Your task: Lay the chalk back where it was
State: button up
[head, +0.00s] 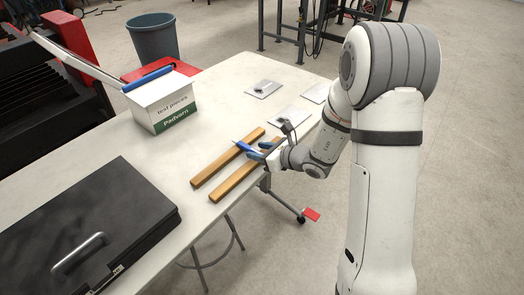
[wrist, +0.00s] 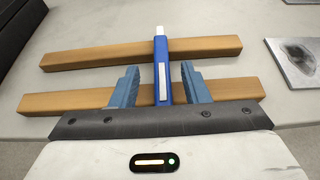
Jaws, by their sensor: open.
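The chalk, a blue stick with a white tip and a pale label strip, shows in the wrist view (wrist: 161,62) between my fingers. It lies across two wooden bars, the far bar (wrist: 100,53) and the near bar (wrist: 75,101). In the head view, the chalk (head: 241,146) points to the left over the bars. My gripper (wrist: 159,82) is open, one blue finger on each side of the chalk with gaps to both. In the head view, my gripper (head: 260,150) is low over the bars at the table's right edge. The chalk's near end is hidden by my gripper.
A white box (head: 162,103) with a blue bar (head: 149,78) on top stands at the back left of the table (head: 150,160). A black case (head: 85,225) lies in front. Flat grey plates (head: 264,89) lie beyond the bars.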

jog(key=v, duration=0.8)
jog(key=s+a+r+n+g+h, duration=0.1)
jog(key=s+r+n+g, duration=0.2)
jog(key=s+n, duration=0.4)
jog(key=s+a+r+n+g+h, duration=0.1)
jog(key=s+r+n+g, duration=0.15)
jog(key=s+n, duration=0.45)
jog(key=s+d+r+n+h, duration=0.2)
jog(key=s+d+n+h, duration=0.1)
jog(key=d+n+h, duration=0.1)
jog(key=s+d+r+n+h, duration=0.2)
jog(key=s+d+n+h, duration=0.2)
jog(key=d+n, duration=0.3)
jog(key=shift+s+d+n+h+b, duration=0.3)
jog(key=shift+d+b, duration=0.15)
jog(key=shift+d, duration=0.55)
